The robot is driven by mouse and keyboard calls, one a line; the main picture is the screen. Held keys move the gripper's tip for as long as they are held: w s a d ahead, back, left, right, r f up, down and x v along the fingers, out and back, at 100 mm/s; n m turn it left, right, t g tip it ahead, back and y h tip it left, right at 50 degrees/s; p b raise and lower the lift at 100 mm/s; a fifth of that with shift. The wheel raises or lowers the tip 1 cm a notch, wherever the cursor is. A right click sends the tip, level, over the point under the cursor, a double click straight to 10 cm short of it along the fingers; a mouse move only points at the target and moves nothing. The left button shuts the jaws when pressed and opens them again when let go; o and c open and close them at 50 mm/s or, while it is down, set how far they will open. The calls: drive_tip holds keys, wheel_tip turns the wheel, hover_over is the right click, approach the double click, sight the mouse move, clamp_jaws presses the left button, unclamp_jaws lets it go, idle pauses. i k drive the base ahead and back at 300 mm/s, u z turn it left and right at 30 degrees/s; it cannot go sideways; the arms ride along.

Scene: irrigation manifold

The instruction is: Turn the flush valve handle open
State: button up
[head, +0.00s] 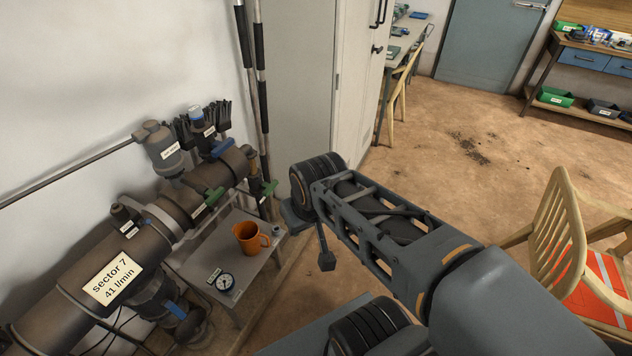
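The irrigation manifold is a thick dark pipe (150,245) running along the left wall. It carries several valves with small labels too small to read. A blue handle (222,148) sits near its far end. A green handle (207,199) is on its near side, and another green handle (267,190) is at the right end. A second blue handle (175,309) is low at the left. I cannot tell which is the flush valve handle. My arm reaches in from the lower right and ends right of the manifold, apart from the handles. I cannot make out my gripper's fingers.
A small grey table (240,255) below the pipe holds an orange mug (251,237) and a round gauge (224,282). A tall cabinet (345,70) stands behind. A wooden chair (560,235) is at the right. Open floor lies beyond my arm.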

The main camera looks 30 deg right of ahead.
sight(267, 187)
drive_tip(key=z, duration=0.15)
drive_tip(key=k, duration=0.6)
drive_tip(key=z, duration=0.35)
drive_tip(key=i, duration=1.05)
drive_tip(key=u, duration=0.5)
